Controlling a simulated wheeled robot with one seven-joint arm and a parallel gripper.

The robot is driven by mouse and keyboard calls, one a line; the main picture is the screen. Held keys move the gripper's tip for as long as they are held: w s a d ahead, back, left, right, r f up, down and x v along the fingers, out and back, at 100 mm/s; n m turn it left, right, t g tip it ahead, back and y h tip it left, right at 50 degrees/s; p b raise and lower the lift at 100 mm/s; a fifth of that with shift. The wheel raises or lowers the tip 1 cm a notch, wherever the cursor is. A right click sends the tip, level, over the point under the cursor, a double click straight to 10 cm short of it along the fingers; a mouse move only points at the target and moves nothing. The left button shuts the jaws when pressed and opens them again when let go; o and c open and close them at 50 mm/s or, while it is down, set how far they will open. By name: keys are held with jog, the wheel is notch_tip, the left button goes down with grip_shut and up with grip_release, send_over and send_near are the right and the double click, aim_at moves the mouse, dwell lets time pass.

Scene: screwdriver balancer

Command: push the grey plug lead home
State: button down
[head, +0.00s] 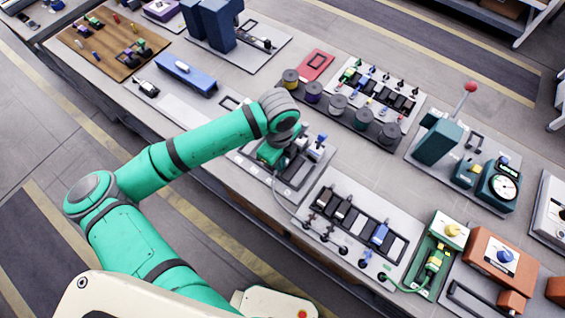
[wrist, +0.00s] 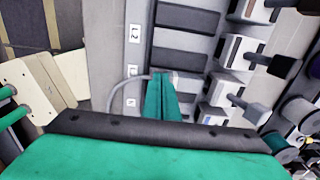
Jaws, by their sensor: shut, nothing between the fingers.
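My gripper (wrist: 160,80) is shut and empty, its green fingers pressed together and pointing at a labelled socket panel (wrist: 115,50). In the head view my gripper (head: 270,156) hangs low over the same panel (head: 300,190). A thin grey lead (wrist: 122,90) curves up from the left and ends at the fingertips in the wrist view. A light grey block (wrist: 188,86), probably its plug, lies just right of the fingertips in a row below the dark slots. The fingers partly hide it, so I cannot tell how deep it sits or whether they touch it.
White blocks with dark and blue handles (wrist: 232,52) stand close on the right of the slots. In the head view, several spools (head: 338,104) stand behind the panel. Another plug panel (head: 345,220) lies in front, and a green box (head: 433,262) stands beyond it.

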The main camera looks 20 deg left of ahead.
jog(key=shift+s, duration=0.1)
jog(key=shift+s+a, duration=0.25)
jog(key=shift+s, duration=0.25)
notch_tip(320, 180, up, 7)
dwell(0.7)
dwell(1.2)
